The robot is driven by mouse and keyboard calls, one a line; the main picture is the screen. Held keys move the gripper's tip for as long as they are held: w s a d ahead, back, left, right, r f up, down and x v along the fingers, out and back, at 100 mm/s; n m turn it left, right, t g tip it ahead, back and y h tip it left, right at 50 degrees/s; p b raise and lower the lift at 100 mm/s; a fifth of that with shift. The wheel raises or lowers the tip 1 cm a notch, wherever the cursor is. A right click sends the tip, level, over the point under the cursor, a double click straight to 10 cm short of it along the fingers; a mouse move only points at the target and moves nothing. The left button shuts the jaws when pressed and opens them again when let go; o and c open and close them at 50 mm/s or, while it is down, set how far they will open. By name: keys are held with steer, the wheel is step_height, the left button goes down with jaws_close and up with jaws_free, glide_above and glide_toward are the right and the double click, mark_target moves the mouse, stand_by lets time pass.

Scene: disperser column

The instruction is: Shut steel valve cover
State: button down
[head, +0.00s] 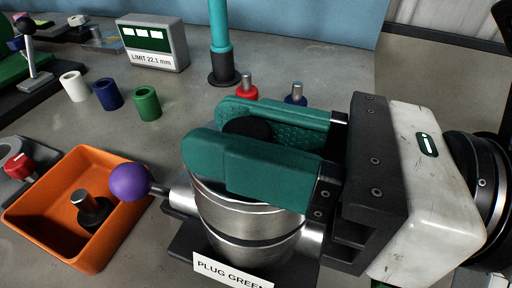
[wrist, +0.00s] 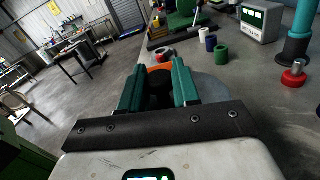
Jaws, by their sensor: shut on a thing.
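The steel valve (head: 245,222) is a shiny round steel body in the lower middle of the head view, with a purple ball handle (head: 130,182) on its left. My gripper (head: 235,128) with teal fingers lies over its top. The fingers are shut on a black knob (head: 247,128), which also shows between them in the wrist view (wrist: 160,92). The fingers and gripper body hide most of the valve's top, so I cannot tell how the cover sits. A grey disc edge (wrist: 207,86) shows beside the right finger in the wrist view.
An orange tray (head: 40,218) with a dark metal plug (head: 94,208) stands left of the valve. White, blue and green cylinders (head: 148,103) stand behind. A limit display (head: 152,42), teal column (head: 220,45), red plug (head: 246,91) and blue plug (head: 296,96) stand farther back.

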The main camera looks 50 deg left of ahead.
steer(key=shift+s+d+f+n+b, duration=0.25)
steer(key=shift+f+n+b, duration=0.45)
steer(key=shift+b, duration=0.5)
steer(key=shift+s+r, duration=0.1)
steer(key=c, duration=0.8)
jaws_free()
steer(key=shift+c, duration=0.2)
steer(key=shift+d, duration=0.1)
steer(key=v, duration=1)
steer(key=shift+d, duration=0.3)
